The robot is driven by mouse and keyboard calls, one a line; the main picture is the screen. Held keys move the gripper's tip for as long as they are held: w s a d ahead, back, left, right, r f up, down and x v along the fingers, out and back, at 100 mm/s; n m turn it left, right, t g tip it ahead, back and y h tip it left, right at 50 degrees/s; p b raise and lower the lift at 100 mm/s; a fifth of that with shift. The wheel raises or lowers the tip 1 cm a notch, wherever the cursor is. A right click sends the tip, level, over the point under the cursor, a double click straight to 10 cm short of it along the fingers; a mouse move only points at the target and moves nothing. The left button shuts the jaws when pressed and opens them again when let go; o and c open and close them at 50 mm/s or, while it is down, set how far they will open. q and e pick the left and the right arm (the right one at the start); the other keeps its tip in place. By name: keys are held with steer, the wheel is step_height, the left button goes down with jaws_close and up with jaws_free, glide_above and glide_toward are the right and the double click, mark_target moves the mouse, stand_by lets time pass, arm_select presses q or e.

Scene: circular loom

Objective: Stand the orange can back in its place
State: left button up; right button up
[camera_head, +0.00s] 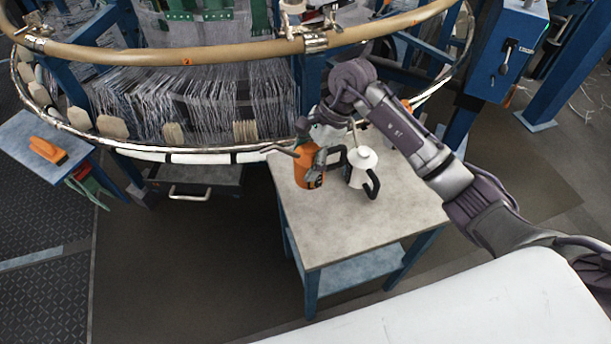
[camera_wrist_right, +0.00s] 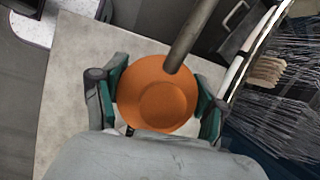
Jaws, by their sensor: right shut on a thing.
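The orange can (camera_head: 307,172) is upright at the left back part of the small grey-topped table (camera_head: 345,235), with its thin spout pointing left. I cannot tell whether its base touches the tabletop. My right gripper (camera_head: 321,158) is at the can and partly hidden. In the right wrist view the can (camera_wrist_right: 158,103) is seen from above, round, with its grey spout crossing the top edge. The teal finger pads of my right gripper (camera_wrist_right: 162,105) are on both sides of it, shut on it. My left gripper is not in view.
A white can (camera_head: 360,168) with a black handle stands close to the right of the orange can. The loom's ring (camera_head: 215,157) curves just behind the table. The front of the tabletop is clear.

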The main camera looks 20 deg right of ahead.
steer(key=shift+f, duration=2.95)
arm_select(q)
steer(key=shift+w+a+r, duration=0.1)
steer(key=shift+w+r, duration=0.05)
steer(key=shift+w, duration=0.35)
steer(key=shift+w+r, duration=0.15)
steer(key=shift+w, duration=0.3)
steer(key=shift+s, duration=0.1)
arm_select(e)
steer(key=o, duration=1.4)
steer(key=shift+f, duration=0.1)
steer(key=o, duration=0.4)
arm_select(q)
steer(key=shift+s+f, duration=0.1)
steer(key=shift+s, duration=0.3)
